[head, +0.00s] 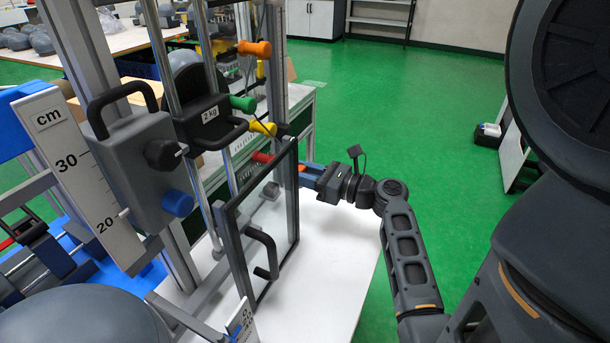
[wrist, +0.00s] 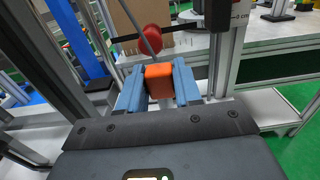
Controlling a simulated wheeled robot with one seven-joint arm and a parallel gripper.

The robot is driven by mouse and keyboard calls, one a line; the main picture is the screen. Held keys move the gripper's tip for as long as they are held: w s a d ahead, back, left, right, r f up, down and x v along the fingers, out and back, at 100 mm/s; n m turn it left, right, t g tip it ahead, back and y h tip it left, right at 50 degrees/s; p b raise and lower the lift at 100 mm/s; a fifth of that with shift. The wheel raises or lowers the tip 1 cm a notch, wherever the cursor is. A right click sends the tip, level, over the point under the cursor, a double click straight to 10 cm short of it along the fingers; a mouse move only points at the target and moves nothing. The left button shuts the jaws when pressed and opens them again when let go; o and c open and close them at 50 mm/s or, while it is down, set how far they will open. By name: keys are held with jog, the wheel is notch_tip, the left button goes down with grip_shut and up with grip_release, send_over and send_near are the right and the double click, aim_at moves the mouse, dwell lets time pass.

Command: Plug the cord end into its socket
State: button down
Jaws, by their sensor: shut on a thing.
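My gripper (head: 308,174) reaches in from the right, beside the framed clear door of the tower. In the wrist view its two blue fingers (wrist: 158,88) are shut on an orange block (wrist: 158,75), which looks like the cord end. A thin grey cord or rod runs up behind the block, past a red round knob (wrist: 155,39). I cannot tell whether it joins the block. The red knob also shows in the head view (head: 262,157), left of my gripper. I cannot make out the socket in either view.
The framed clear door (head: 262,215) with a dark handle stands close left of my gripper. Orange (head: 255,49), green (head: 243,103) and yellow (head: 263,128) knobs line the tower. A 2 kg weight (head: 208,115) hangs on rods. The white tabletop (head: 335,250) below is clear.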

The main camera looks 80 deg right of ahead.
aim_at(259, 168)
jog(key=shift+w+d+f+b, duration=0.4)
jog(key=shift+w+b, duration=0.4)
jog(key=shift+w, duration=0.6)
jog(key=shift+w+d+f+b, duration=0.35)
jog(key=shift+w+b, duration=0.4)
jog(key=shift+w, duration=0.6)
jog(key=shift+w+d+f+b, duration=0.25)
jog(key=shift+w+f+b, duration=0.2)
jog(key=shift+w+b, duration=0.65)
jog(key=shift+w+f, duration=0.1)
jog(key=shift+w, duration=0.35)
jog(key=shift+f+b, duration=0.35)
jog(key=shift+f, duration=0.8)
jog(key=shift+s+p, duration=0.1)
jog(key=shift+p, duration=0.25)
jog(key=shift+f, duration=0.2)
jog(key=c, duration=0.7)
grip_release()
